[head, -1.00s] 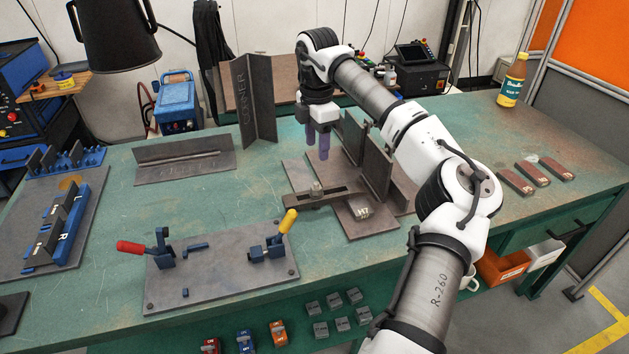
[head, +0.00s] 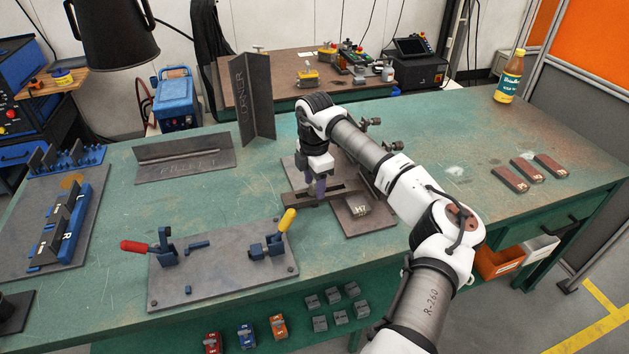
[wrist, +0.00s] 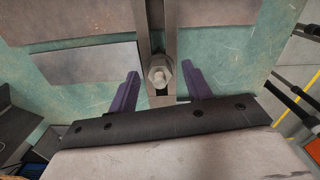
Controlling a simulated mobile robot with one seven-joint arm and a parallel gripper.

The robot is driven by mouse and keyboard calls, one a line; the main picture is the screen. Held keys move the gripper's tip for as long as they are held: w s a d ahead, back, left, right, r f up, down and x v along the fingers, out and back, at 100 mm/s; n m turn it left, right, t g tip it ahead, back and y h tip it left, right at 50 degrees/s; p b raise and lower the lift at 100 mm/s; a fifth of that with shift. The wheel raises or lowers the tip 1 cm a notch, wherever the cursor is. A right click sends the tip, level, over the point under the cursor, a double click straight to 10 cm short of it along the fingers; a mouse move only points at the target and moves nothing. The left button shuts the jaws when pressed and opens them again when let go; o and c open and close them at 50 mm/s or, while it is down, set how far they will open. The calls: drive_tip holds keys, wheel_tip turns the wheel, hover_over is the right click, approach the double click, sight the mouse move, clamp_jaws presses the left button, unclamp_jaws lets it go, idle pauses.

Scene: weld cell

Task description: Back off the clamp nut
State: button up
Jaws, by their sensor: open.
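The clamp nut (wrist: 159,72) is a grey hex nut on a stud, seen from above in the wrist view. It sits on a dark slotted clamp bar (wrist: 157,25). My gripper (wrist: 160,70) is open, with one purple finger on each side of the nut and a visible gap on both sides. I cannot tell the fingertips' exact height against the nut. In the head view my gripper (head: 316,188) points down over the clamp bar (head: 296,199), and it hides the nut there.
A plate with toggle clamps (head: 222,285) lies in front to the left. An upright angle piece (head: 247,105) stands behind.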

drive_tip(key=c, duration=1)
